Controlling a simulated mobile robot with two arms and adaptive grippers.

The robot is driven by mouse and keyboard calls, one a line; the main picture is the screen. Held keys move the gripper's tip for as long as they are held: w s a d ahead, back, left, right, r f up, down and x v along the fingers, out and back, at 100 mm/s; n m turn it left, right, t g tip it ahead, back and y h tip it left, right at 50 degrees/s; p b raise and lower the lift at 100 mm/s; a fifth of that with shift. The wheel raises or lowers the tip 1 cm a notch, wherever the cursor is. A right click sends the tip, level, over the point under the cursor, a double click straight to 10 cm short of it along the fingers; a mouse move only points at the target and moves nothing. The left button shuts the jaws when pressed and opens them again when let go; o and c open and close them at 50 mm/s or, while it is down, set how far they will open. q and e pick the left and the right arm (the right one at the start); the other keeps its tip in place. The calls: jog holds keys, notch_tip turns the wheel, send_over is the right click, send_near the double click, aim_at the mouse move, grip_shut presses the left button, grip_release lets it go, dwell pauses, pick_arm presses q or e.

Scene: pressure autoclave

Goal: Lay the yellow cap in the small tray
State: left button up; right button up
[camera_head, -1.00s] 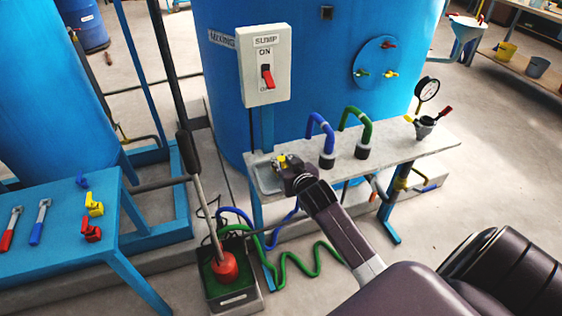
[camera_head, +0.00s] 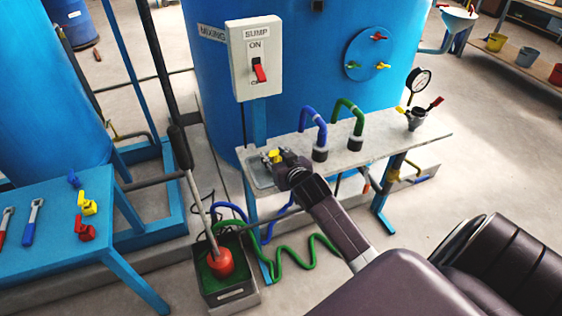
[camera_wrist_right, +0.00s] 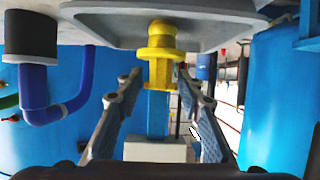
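The yellow cap (camera_head: 274,156) is at the small grey tray (camera_head: 262,180) on the left end of the bench. My right gripper (camera_head: 281,160) is at this tray, with its fingertips around the cap. In the right wrist view, which is upside down, the cap (camera_wrist_right: 160,42) overlaps the tray (camera_wrist_right: 95,27). The two fingers of my right gripper (camera_wrist_right: 158,78) stand apart, one on each side of the cap. I cannot tell whether they touch it, nor whether the cap rests on the tray floor. My left gripper is not in view.
The sump switch box (camera_head: 254,60) stands behind the tray. A red float (camera_head: 220,263) with a tall handle is at the lower left.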

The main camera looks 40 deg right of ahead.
jog(key=v, duration=1.1)
jog(key=shift+s, duration=0.35)
jog(key=shift+a, duration=0.1)
jog(key=s+a+f+n+g+y, duration=0.1)
jog(key=s+a+f+g, duration=0.15)
jog(key=f, duration=0.95)
jog(key=s+a+f+g, duration=0.1)
jog(key=s+f, duration=0.3)
jog(key=f, duration=0.7)
jog(key=s+a+f+n+g+y, duration=0.15)
jog(key=s+f, duration=0.25)
jog(key=f, duration=0.8)
jog(key=s+a+f+g, duration=0.2)
jog(key=s+f, duration=0.4)
jog(key=s, duration=0.4)
jog(key=s+a+f+n+g, duration=0.1)
jog(key=s+a+f+g, duration=0.1)
jog(key=s+f, duration=0.5)
jog(key=s+a+f+n+g, duration=0.1)
jog(key=s+f, duration=0.6)
jog(key=s, duration=0.7)
jog(key=shift+s+a+f+g, duration=0.15)
jog(key=shift+s+a+g, duration=0.25)
jog(key=shift+a+g, duration=0.55)
jog(key=shift+d+n+y, duration=0.1)
jog(key=shift+n+y, duration=0.15)
